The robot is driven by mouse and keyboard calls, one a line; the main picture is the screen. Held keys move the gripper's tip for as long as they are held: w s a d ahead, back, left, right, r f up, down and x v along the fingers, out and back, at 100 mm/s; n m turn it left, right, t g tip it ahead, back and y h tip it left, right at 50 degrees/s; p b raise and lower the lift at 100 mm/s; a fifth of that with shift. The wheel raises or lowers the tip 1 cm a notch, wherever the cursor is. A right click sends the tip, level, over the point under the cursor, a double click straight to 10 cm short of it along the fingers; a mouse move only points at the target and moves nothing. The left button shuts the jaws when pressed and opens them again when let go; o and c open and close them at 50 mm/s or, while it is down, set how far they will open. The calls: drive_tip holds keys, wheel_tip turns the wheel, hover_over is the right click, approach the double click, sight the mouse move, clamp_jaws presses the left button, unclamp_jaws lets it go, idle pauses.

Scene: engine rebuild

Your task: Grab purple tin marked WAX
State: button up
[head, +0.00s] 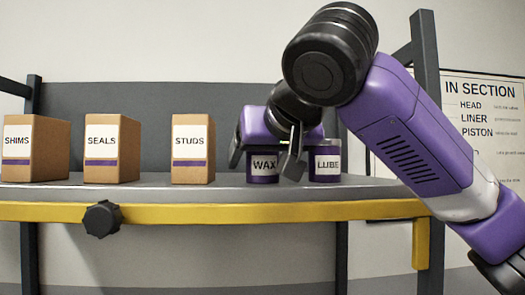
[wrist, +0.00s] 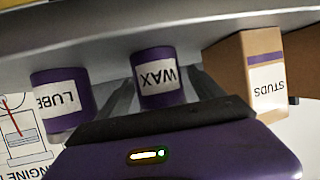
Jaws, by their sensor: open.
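The purple tin marked WAX (head: 263,168) stands upright on the grey shelf, with a white label facing outward. In the wrist view the same WAX tin (wrist: 157,77) appears upside down, between the two fingers. My gripper (head: 265,158) is open at the tin, with one finger on each side of it. In the wrist view my gripper (wrist: 161,88) shows a gap between the right finger and the tin; the left finger is close to it. The head view partly hides the tin behind a finger, and I cannot tell whether either finger touches it.
A purple tin marked LUBE (head: 326,164) stands just right of the WAX tin. Cardboard boxes marked STUDS (head: 193,150), SEALS (head: 112,148) and SHIMS (head: 36,150) stand to the left. The shelf has a yellow front rail (head: 200,213) with a black knob (head: 102,218).

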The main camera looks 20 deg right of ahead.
drive_tip(key=shift+x, duration=0.75)
drive_tip(key=shift+c, duration=0.5)
clamp_jaws()
drive_tip(key=shift+r, duration=0.1)
